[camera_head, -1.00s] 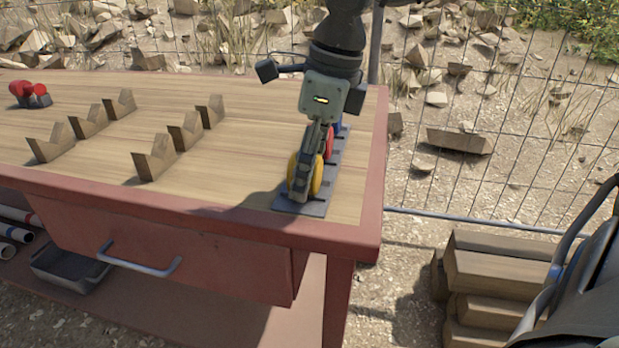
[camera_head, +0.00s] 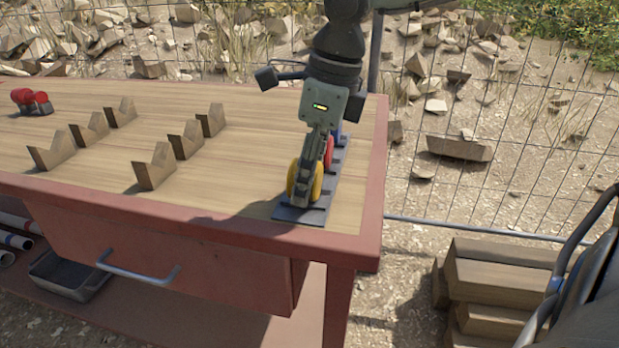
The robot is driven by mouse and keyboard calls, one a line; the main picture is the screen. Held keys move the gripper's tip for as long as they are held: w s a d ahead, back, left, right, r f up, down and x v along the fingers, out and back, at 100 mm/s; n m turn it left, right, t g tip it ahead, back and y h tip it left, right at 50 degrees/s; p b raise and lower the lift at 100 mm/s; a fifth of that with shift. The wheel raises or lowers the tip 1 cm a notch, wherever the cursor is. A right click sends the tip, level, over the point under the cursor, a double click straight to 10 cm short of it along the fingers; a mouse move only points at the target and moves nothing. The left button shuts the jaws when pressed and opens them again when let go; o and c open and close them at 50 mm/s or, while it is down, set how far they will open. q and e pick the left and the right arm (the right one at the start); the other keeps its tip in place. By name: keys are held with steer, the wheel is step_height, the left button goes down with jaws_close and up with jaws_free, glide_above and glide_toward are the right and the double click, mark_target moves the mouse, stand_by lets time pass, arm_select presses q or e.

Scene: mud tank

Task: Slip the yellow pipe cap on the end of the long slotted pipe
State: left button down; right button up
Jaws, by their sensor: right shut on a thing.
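The yellow pipe cap (camera_head: 317,182) stands on edge at the front end of a dark rack (camera_head: 290,213) on the table's right side. My right gripper (camera_head: 304,195) points down over the rack and is shut on the yellow cap, whose yellow shows on both sides of the fingers. A red cap (camera_head: 329,151) stands just behind it, and a bit of a blue one (camera_head: 338,133) shows farther back, partly hidden by the gripper. Pipes (camera_head: 14,240) lie on the shelf at the lower left, cut by the picture's edge; I cannot tell whether one is slotted. My left gripper is not in view.
Several wooden V-blocks (camera_head: 154,168) stand in two rows on the table (camera_head: 230,190). A red object (camera_head: 32,101) lies at the far left. A drawer handle (camera_head: 138,268) sticks out in front. A wire fence runs behind; stacked timber (camera_head: 500,275) stands at right.

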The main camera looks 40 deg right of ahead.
step_height(320, 180, up, 8)
steer(key=p, duration=0.4)
steer(key=shift+f, duration=0.25)
